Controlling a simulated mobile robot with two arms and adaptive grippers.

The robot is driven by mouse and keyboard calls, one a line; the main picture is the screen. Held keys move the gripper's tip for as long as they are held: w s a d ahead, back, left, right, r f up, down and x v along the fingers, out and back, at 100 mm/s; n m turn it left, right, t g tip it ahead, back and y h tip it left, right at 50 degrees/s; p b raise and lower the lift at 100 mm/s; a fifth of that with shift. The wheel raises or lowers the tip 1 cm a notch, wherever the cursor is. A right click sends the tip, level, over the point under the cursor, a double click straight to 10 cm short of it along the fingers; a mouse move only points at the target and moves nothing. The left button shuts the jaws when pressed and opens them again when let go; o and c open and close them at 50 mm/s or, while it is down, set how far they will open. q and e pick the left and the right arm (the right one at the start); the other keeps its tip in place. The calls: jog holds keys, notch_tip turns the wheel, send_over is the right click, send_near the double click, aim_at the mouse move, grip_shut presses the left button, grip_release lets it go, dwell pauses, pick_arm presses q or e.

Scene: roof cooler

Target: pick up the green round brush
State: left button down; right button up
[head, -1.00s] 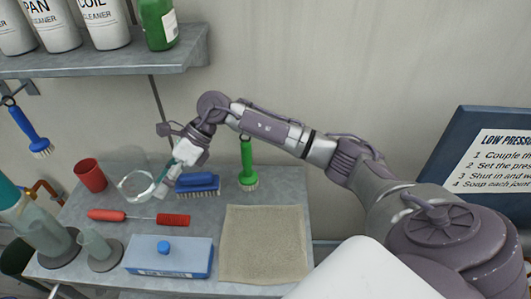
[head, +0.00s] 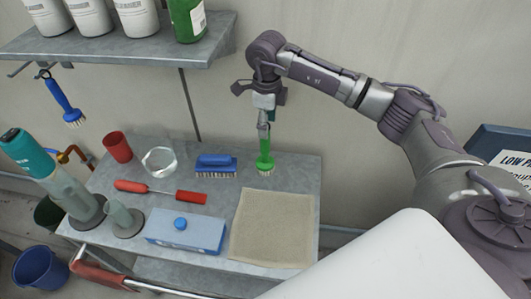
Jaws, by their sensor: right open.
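The green round brush (head: 265,152) stands upright at the back of the grey table, bristles down, close to the wall. My right gripper (head: 264,122) points down right above the brush, at the top of its green handle. The fingers look narrow from here, and I cannot tell whether they touch the handle. The right gripper is open. My left gripper is not in view.
A blue scrub brush (head: 216,167) lies just left of the green brush. A beige cloth (head: 273,228) lies in front. A glass bowl (head: 158,161), a red cup (head: 117,147), a red-handled tool (head: 160,192) and a blue-grey box (head: 186,231) occupy the left. A shelf (head: 130,55) overhangs at upper left.

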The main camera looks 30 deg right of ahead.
aim_at(265, 147)
jog(key=shift+a+f+p, duration=0.15)
jog(key=shift+f+p, duration=0.35)
jog(key=shift+f, duration=0.1)
jog(key=f+p, duration=0.1)
jog(key=f, duration=0.1)
jog(key=f+p, duration=0.1)
jog(key=f, duration=0.1)
jog(key=shift+w+a+f, duration=0.1)
jog(key=shift+a+f, duration=0.1)
jog(key=shift+f, duration=0.05)
jog(key=shift+c, duration=0.3)
grip_shut()
